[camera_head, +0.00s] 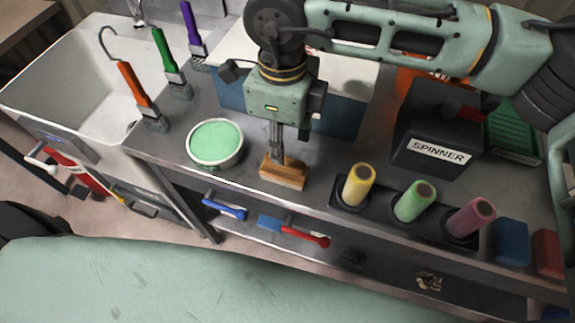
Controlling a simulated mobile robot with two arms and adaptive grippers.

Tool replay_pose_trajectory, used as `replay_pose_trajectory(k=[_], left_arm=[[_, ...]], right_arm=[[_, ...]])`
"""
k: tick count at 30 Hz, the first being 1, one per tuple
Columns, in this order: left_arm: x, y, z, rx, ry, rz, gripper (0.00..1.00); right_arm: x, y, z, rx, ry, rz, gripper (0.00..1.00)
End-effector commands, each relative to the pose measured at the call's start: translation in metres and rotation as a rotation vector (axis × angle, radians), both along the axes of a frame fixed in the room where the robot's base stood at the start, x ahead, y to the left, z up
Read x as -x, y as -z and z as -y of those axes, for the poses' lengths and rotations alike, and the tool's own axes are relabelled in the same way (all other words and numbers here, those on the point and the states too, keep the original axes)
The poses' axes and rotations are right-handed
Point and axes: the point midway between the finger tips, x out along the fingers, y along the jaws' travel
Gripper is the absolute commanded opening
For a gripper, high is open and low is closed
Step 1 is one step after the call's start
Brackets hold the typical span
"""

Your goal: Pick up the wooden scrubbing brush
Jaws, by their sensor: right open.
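The wooden scrubbing brush (283,173) lies on the metal worktop, close to its front edge, between a round dish and a row of rollers. My right gripper (277,152) comes down from above, its fingers pointing at the brush. It is open, with its fingertips at the top of the brush. I cannot tell whether they touch it. The gripper hides part of the brush's far side. My left gripper is not in view.
A round dish with green content (215,143) stands left of the brush. A holder with yellow (358,184), green (414,201) and pink rollers (470,217) stands right. The spinner box (435,140) is behind them. A sink (70,85) and upright paint brushes (150,112) are left.

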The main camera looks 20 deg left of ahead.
Motion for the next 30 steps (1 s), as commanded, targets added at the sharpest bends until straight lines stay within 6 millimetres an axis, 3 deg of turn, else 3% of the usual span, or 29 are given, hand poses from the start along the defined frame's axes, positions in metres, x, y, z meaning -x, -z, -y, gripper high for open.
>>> replay_pose_trajectory(k=[12, 18, 25, 30], left_arm=[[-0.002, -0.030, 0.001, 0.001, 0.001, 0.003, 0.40], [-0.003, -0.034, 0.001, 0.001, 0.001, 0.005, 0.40], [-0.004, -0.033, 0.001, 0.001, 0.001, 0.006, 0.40], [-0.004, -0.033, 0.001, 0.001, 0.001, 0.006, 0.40]], right_arm=[[-0.003, 0.047, 0.000, 0.001, -0.001, -0.006, 0.41], [-0.004, 0.071, 0.000, 0.000, -0.002, -0.002, 0.41], [-0.004, 0.074, 0.000, -0.001, -0.002, -0.001, 0.41], [-0.004, 0.073, 0.000, -0.001, -0.002, -0.001, 0.27]])
